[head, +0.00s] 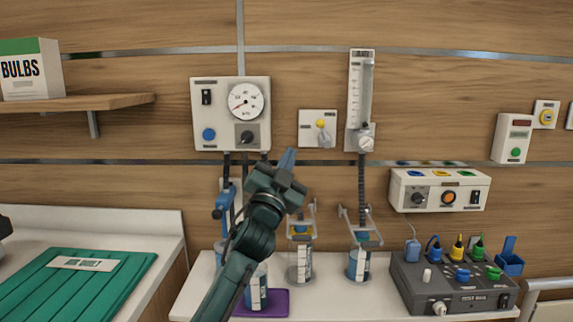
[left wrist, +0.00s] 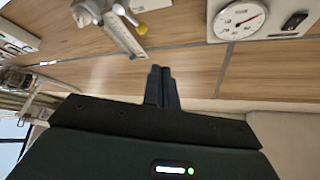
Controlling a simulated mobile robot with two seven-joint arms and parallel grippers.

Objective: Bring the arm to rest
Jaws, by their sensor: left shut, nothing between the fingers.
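My left arm comes in from the bottom of the head view and reaches up toward the wall. Its gripper (head: 289,160) is shut and empty, in front of the wall below and left of the small white valve plate (head: 310,128). In the left wrist view the two dark fingers (left wrist: 161,85) lie together with nothing between them. The wrist view looks up the wood wall, with the gauge and the flowmeter at its top. My right gripper is not in view.
A gauge panel (head: 232,114) and a flowmeter (head: 360,100) hang on the wall. Below, the white counter (head: 335,311) bears several bottles and a grey socket box (head: 453,283). A green tray (head: 75,285) lies at left, under a shelf (head: 75,102).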

